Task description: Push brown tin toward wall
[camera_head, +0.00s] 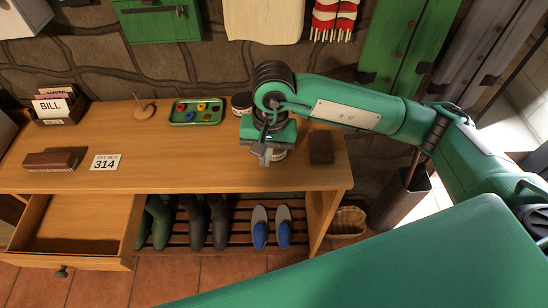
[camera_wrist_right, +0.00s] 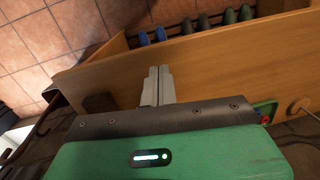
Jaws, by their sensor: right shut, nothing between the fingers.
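My right gripper (camera_head: 264,157) points down over the right part of the bench top, its fingers shut and empty; they also show in the wrist view (camera_wrist_right: 158,86). A second round tin (camera_head: 241,104), dark with a pale band, stands farther back near the stone wall (camera_head: 150,60), partly behind my arm. Neither tin shows in the wrist view. My left gripper is out of view.
A dark brown block (camera_head: 321,147) sits right of the gripper, near the bench's right end. A green tray (camera_head: 196,112), a wooden spindle (camera_head: 145,110), a brush (camera_head: 54,159) and a number card (camera_head: 105,163) lie left. An open drawer (camera_head: 120,258) juts out at front left.

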